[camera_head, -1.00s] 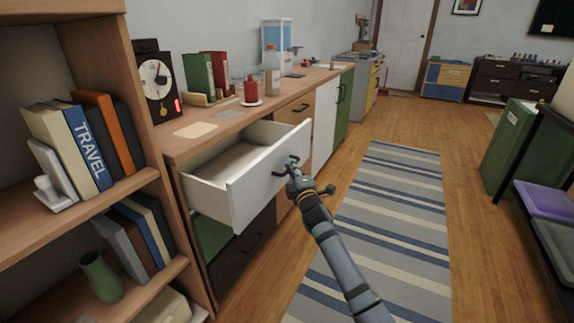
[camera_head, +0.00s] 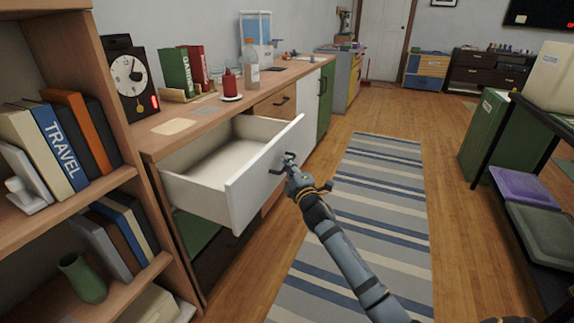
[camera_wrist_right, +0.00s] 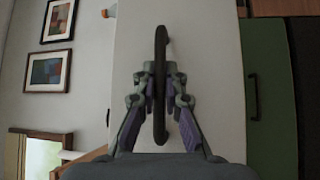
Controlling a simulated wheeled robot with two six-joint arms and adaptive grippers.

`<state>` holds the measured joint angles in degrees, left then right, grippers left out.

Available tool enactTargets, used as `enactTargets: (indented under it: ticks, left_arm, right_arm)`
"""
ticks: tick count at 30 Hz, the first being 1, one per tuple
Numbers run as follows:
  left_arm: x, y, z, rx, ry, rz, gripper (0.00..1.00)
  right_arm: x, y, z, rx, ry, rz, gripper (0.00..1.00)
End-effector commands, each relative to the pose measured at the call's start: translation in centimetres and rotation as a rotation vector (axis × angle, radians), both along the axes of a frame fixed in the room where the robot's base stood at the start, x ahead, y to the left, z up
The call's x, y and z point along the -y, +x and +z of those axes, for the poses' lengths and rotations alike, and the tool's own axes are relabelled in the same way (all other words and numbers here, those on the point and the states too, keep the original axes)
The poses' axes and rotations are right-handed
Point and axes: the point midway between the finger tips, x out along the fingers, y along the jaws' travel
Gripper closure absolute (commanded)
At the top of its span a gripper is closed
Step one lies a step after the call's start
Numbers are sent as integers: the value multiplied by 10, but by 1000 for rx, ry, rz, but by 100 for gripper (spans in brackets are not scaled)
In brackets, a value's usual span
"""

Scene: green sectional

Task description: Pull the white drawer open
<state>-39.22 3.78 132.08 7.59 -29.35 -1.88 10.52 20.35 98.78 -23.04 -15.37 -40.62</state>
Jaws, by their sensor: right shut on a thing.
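The white drawer (camera_head: 262,180) stands well out from the wooden counter, and its empty inside shows from above. Its dark handle (camera_wrist_right: 160,85) runs between the fingers of my right gripper (camera_wrist_right: 160,88) in the right wrist view. My right gripper also shows at the drawer front in the head view (camera_head: 289,160), shut on the handle. The handle is mostly hidden by the gripper in the head view.
A bookshelf (camera_head: 60,195) with books and a green vase (camera_head: 82,277) stands close on the left. The counter (camera_head: 205,112) carries a clock, books and bottles. A striped rug (camera_head: 375,200) covers clear floor on the right. A dark rack (camera_head: 510,130) stands at far right.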

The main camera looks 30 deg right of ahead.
Motion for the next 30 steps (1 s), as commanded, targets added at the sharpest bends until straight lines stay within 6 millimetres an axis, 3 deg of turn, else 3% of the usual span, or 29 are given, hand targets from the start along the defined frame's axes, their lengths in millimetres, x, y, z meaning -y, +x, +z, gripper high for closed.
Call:
enactTargets:
  ticks: [4,5,10,20,23,30]
  left_arm:
    - [0,0,0,0,0,0,100]
    - [0,0,0,-1,0,0,100]
    - [0,0,0,-1,0,0,100]
    - [0,-1,-1,-2,-3,1,100]
    - [0,-1,0,-1,-3,1,100]
    - [0,-1,0,-1,-1,0,100]
  right_arm:
    - [0,0,-2,-3,1,0,100]
    - [0,0,-2,-3,1,0,89]
    - [0,0,-2,-2,1,-1,66]
    - [0,-3,-2,-2,-2,0,66]
    - [-2,-16,-4,-4,-3,0,66]
    - [-10,-73,-12,-4,-5,3,66]
